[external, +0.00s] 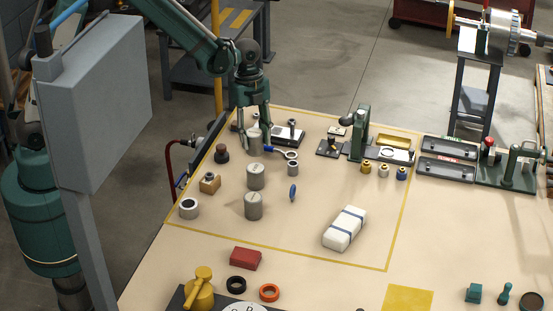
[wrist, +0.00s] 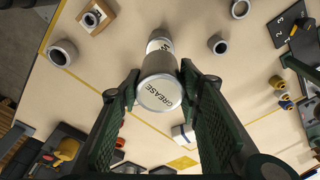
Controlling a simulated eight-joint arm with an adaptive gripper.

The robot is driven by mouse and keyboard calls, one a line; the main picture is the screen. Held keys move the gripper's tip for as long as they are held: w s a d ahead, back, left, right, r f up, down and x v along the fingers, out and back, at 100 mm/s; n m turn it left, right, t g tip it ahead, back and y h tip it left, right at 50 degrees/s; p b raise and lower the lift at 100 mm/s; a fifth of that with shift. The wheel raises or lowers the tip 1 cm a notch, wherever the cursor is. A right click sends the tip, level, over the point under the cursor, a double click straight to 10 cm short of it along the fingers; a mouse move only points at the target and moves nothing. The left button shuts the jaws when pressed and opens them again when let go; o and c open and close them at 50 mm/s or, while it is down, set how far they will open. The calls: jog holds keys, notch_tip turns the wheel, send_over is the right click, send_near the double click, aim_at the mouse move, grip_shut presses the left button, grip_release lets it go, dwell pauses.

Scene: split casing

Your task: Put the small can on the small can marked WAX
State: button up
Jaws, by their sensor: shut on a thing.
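My gripper (external: 254,137) is shut on a small grey can (external: 254,145), one finger on each side. In the wrist view the gripper (wrist: 158,88) has this can (wrist: 160,94) between its fingers, and its top reads GREASE. Two similar grey cans stand on the table in the external view: a nearer one (external: 253,207) and one behind it (external: 256,177). In the wrist view another can (wrist: 159,42) shows just beyond the held one; its lettering is partly hidden. I cannot read WAX on any can.
A wooden block (external: 209,183), a hollow grey ring (external: 189,208) and a dark knob (external: 221,154) lie left. A white bundle (external: 345,228) lies front right. Open table surrounds it.

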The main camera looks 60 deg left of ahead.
aim_at(255, 153)
jog(key=shift+f, duration=1.05)
jog(key=shift+f, duration=0.1)
jog(key=shift+f, duration=2)
jog(key=shift+f, duration=0.15)
jog(key=o, duration=1)
jog(key=shift+r, duration=0.2)
jog(key=shift+a+r, duration=0.3)
jog(key=shift+r, duration=1.65)
jog(key=shift+a+r, duration=0.3)
jog(key=shift+r, duration=1.7)
jog(key=shift+a+r, duration=0.3)
jog(key=shift+r, duration=1.65)
